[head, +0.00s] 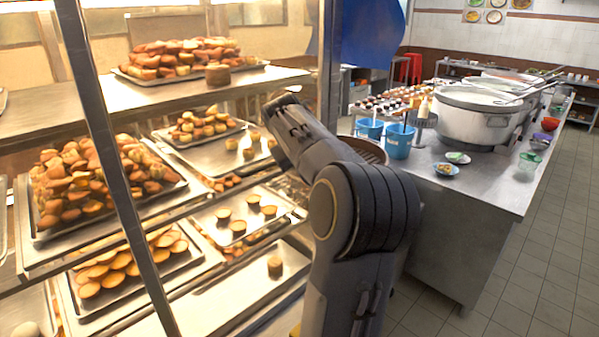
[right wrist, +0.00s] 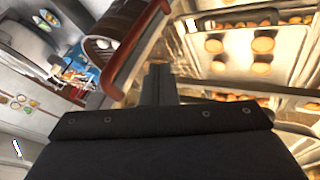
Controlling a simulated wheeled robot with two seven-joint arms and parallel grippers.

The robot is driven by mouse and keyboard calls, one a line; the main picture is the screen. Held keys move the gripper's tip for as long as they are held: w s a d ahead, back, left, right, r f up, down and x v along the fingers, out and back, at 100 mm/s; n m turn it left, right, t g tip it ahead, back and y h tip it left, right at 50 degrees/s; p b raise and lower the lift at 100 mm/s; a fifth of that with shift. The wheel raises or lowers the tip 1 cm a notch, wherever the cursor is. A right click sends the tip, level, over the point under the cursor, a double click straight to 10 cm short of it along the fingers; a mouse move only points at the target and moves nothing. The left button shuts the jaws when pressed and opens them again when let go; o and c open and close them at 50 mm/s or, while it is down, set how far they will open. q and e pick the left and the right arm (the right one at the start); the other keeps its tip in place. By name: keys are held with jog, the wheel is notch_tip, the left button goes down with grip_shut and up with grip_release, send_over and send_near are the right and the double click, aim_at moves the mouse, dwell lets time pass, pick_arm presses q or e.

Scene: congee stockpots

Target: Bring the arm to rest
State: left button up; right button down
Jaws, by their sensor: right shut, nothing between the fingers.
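My right arm (head: 365,210) rises from the bottom centre of the head view and bends toward the display shelves on the left. Its far end (head: 287,112) is in front of the shelves, and the fingers cannot be made out there. In the right wrist view my right gripper (right wrist: 158,82) is shut and empty, with a red-brown rail beside it and trays of pastries beyond. My left arm and gripper are in neither view.
Shelves with pastry trays (head: 220,163) and a metal post (head: 118,165) stand at left, close to the arm. A steel counter (head: 480,190) with a large stockpot (head: 470,117) and blue cups (head: 398,142) is at right. The tiled floor (head: 555,250) at far right is clear.

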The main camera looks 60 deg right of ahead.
jog(key=shift+a+r, duration=0.15)
jog(key=shift+r, duration=0.05)
jog(key=s+a+f+n+t+y, duration=0.1)
jog(key=a+f+t+y, duration=0.15)
jog(key=a, duration=0.95)
jog(key=s+a+f+n+t+y, duration=0.1)
jog(key=s+a+f+n+y, duration=0.2)
jog(key=a, duration=0.8)
jog(key=a+f+t+y, duration=0.1)
jog(key=a+f+y, duration=0.25)
jog(key=a, duration=0.85)
jog(key=s+a+f+y, duration=0.1)
jog(key=s+a+f, duration=0.2)
jog(key=a, duration=0.1)
jog(key=s+a+f+n+y, duration=0.1)
jog(key=s+a+f, duration=0.2)
jog(key=a, duration=0.2)
jog(key=shift+a, duration=0.3)
